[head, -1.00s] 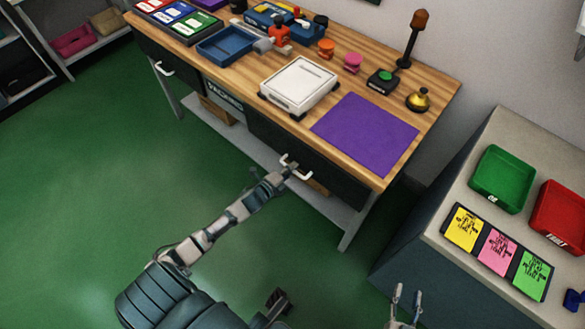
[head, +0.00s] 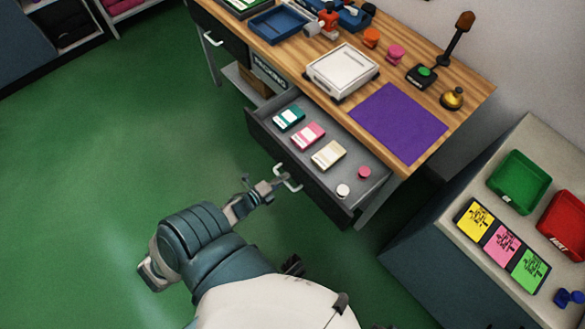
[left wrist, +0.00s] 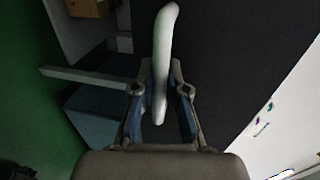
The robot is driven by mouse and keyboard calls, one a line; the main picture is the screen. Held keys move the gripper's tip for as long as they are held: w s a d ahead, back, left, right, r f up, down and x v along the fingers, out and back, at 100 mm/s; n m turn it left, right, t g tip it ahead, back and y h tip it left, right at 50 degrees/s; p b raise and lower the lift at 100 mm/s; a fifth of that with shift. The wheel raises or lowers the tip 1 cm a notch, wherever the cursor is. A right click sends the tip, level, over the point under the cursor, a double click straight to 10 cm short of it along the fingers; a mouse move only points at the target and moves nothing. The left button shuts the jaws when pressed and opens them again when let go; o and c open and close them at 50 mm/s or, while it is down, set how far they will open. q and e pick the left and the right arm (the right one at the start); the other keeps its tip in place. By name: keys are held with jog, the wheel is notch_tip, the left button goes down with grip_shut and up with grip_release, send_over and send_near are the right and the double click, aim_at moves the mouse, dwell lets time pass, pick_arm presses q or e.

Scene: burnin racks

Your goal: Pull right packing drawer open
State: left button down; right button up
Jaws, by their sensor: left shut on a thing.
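The right packing drawer (head: 322,203) stands pulled out from under the wooden bench, with its grey inside showing. In it lie a teal box (head: 289,117), a pink box (head: 308,136), a cream box (head: 328,154), a pink round piece (head: 364,172) and a white round piece (head: 343,190). My left gripper (head: 275,184) is shut on the white drawer handle (head: 291,182). In the left wrist view, the handle (left wrist: 165,45) stands between the fingers (left wrist: 161,92), before the dark drawer front (left wrist: 225,60).
The bench top (head: 468,85) holds a white scale (head: 342,70), a purple mat (head: 398,122) and a blue tray (head: 280,24). A side cabinet (head: 425,255) with green and red bins stands at right. The green floor (head: 90,170) at left is clear.

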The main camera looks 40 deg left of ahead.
pick_arm(q)
jog(key=f+p+v, duration=0.1)
jog(key=v, duration=0.5)
jog(key=shift+d+f, duration=0.3)
jog(key=shift+f, duration=0.05)
pick_arm(e)
jog(key=x, duration=0.4)
jog(key=shift+s, duration=0.25)
jog(key=shift+a, duration=0.15)
pick_arm(q)
jog(key=c, duration=1.2)
grip_release()
jog(key=shift+w+r, duration=0.1)
jog(key=shift+r, duration=0.05)
pick_arm(e)
jog(key=shift+f, duration=0.1)
jog(key=shift+d, duration=0.3)
pick_arm(q)
jog(key=v, duration=1.2)
pick_arm(e)
jog(key=shift+a, duration=0.1)
